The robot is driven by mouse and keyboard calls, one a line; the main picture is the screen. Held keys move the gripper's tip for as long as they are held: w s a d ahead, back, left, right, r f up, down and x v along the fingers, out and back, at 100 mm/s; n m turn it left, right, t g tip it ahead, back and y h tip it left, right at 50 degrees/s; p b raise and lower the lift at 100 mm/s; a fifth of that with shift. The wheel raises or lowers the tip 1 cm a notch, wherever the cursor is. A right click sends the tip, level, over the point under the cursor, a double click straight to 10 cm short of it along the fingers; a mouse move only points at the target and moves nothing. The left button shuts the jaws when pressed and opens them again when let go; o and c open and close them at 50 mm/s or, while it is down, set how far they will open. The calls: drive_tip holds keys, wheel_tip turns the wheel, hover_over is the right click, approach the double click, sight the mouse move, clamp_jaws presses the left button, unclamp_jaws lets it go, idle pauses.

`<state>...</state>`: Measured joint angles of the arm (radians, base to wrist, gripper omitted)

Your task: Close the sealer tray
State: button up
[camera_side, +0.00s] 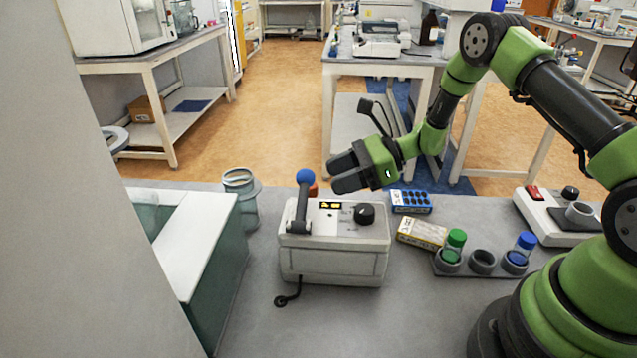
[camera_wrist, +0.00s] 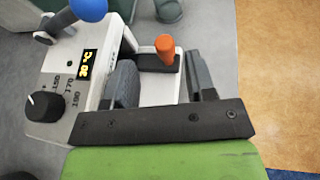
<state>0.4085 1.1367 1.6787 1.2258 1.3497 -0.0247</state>
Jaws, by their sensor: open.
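The sealer (camera_side: 335,255) is a white box on the bench, with a blue-balled lever (camera_side: 302,205), a small lit display and a black knob. In the wrist view, the sealer body (camera_wrist: 58,75) is at left. Its tray (camera_wrist: 147,63), dark with an upright orange handle (camera_wrist: 165,48), shows out beyond the body. In the side view only the orange handle (camera_side: 313,190) peeks out behind the sealer. My gripper (camera_side: 336,174) is open, above and behind the sealer's far edge. In the wrist view its fingers (camera_wrist: 159,64) stand apart, with the handle beyond them in the gap; contact is unclear.
A glass jar (camera_side: 241,195) stands behind left, and a white-topped box (camera_side: 190,245) is at left.

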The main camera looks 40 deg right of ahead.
drive_tip(key=shift+v, duration=2)
drive_tip(key=s+a+r+n+g+h, duration=0.1)
drive_tip(key=s+a+r+n+g, duration=0.15)
drive_tip(key=r, duration=0.25)
drive_tip(key=s+a+r+n+g+h, duration=0.1)
drive_tip(key=s+a+r+n, duration=0.1)
drive_tip(key=s+r+n, duration=0.15)
drive_tip(key=s+a+r+n+g+h, duration=0.1)
drive_tip(key=s+a+r+n, duration=0.1)
drive_tip(key=r+n, duration=0.25)
drive_tip(key=s+r+n+t+h, duration=0.2)
drive_tip(key=s+r+n+h, duration=0.1)
drive_tip(key=s+n, duration=0.2)
drive_tip(key=s+r+n+t+h, duration=0.2)
drive_tip(key=s+r+n+h, duration=0.1)
drive_tip(key=s, duration=0.6)
drive_tip(key=shift+s+d+r+n, duration=0.2)
drive_tip(key=shift+s+r+n, duration=0.1)
drive_tip(key=shift+r+n, duration=0.7)
drive_tip(key=shift+f, duration=0.15)
